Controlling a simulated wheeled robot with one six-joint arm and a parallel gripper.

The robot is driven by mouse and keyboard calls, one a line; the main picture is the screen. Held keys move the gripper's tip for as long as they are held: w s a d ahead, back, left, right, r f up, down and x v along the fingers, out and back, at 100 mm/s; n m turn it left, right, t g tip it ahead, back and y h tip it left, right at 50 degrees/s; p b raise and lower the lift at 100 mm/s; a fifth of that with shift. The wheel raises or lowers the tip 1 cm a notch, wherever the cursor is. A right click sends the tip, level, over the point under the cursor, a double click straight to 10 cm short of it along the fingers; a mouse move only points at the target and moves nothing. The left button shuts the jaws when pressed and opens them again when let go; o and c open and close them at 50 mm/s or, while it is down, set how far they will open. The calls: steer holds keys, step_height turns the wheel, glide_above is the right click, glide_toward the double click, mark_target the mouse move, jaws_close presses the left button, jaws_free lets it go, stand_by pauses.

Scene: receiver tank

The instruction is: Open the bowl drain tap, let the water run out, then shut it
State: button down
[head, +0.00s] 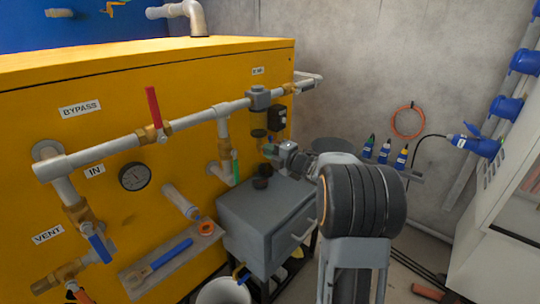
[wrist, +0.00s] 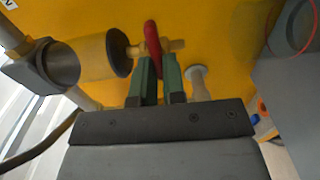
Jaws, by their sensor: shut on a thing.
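The filter unit's bowl (head: 258,120) hangs from the grey pipe on the yellow tank's front. In the wrist view the amber bowl (wrist: 90,58) lies to the left, with a dark collar and the small brass drain tap (wrist: 172,45) at its end. The tap's red lever (wrist: 152,38) runs across the brass body. My gripper (wrist: 159,72) has its green fingers closed on either side of the lever's lower end. In the head view my gripper (head: 271,151) is just below the bowl, and the tap is hidden there. I cannot make out any water running.
A green-handled valve (head: 235,167) is close on the left. A white bucket (head: 224,292) stands at the bottom.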

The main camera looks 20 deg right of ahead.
stand_by(0.5)
steer(key=c, duration=1.2)
jaws_free()
steer(key=p+v, duration=0.3)
steer(key=v, duration=1)
steer(key=shift+s+d, duration=0.2)
steer(key=shift+s, duration=0.2)
steer(key=shift+p, duration=0.3)
steer(key=w+a+r+m+g+h+p, duration=0.1)
steer(key=a+r+m+h+p, duration=0.1)
steer(key=r+m+h+p, duration=0.55)
steer(key=w+a+r+m+g+h+p, duration=0.1)
steer(key=r+m+h+p, duration=0.3)
steer(key=r+p, duration=0.75)
steer(key=s+a+r+m+g+y+p, duration=0.2)
steer(key=s+a+r+m+g+p, duration=0.3)
steer(key=s+a+r+p, duration=0.1)
steer(key=s+a+r+m+g+y+p, duration=0.2)
steer(key=s+a+r+m+g+p, duration=0.3)
steer(key=s+a+p, duration=0.4)
steer(key=s+m+p, duration=0.1)
steer(key=s+p, duration=0.1)
steer(key=s, duration=0.1)
steer(key=shift+s+a+r+g+p, duration=0.2)
steer(key=shift+s+r+g+p, duration=0.1)
steer(key=shift+s+r+g, duration=0.1)
